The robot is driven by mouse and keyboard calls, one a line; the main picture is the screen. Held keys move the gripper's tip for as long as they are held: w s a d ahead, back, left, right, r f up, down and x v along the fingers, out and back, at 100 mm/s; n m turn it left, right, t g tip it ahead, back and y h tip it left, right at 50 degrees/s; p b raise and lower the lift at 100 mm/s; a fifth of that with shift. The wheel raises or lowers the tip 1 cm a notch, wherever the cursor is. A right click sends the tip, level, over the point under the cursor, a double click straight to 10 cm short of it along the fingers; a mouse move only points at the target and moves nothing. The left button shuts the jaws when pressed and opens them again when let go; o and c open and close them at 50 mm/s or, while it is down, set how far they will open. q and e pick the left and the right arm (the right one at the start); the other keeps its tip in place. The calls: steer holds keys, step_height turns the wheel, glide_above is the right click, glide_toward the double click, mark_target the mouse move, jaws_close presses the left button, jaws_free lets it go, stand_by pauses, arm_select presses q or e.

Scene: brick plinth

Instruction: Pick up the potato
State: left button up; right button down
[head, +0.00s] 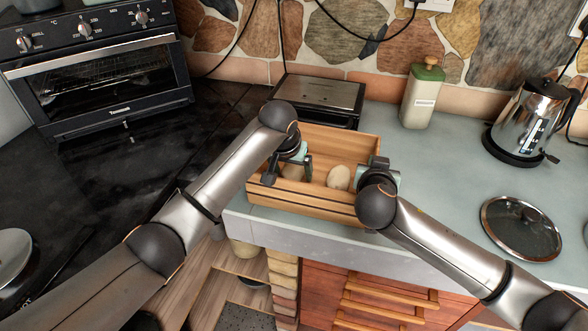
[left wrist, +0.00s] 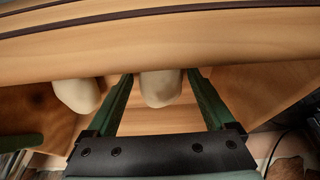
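A wooden crate (head: 300,197) stands at the counter's front edge with two pale potatoes inside. One potato (head: 338,178) lies on the right of the left gripper; the other potato (head: 293,171) is partly hidden by that gripper. My left gripper (head: 289,174) is over the crate with its fingers apart. In the left wrist view, one potato (left wrist: 161,88) sits between the tips of the open gripper (left wrist: 160,80), with no clear contact visible. The second potato (left wrist: 77,95) lies outside the fingers. My right gripper (head: 383,172) is at the crate's right side, its fingers hidden.
A black appliance (head: 318,98) stands right behind the crate. A bottle with a green cap (head: 422,95), a kettle (head: 532,120) and a glass lid (head: 521,228) are on the right. A toaster oven (head: 100,70) is at the left. Counter between crate and lid is mostly clear.

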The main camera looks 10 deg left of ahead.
mark_target(292, 169)
arm_select(q)
steer(key=c, duration=1.2)
steer(key=shift+r, duration=0.1)
step_height(292, 169, up, 10)
steer(key=shift+f, duration=0.1)
arm_select(e)
steer(key=c, duration=0.9)
jaws_free()
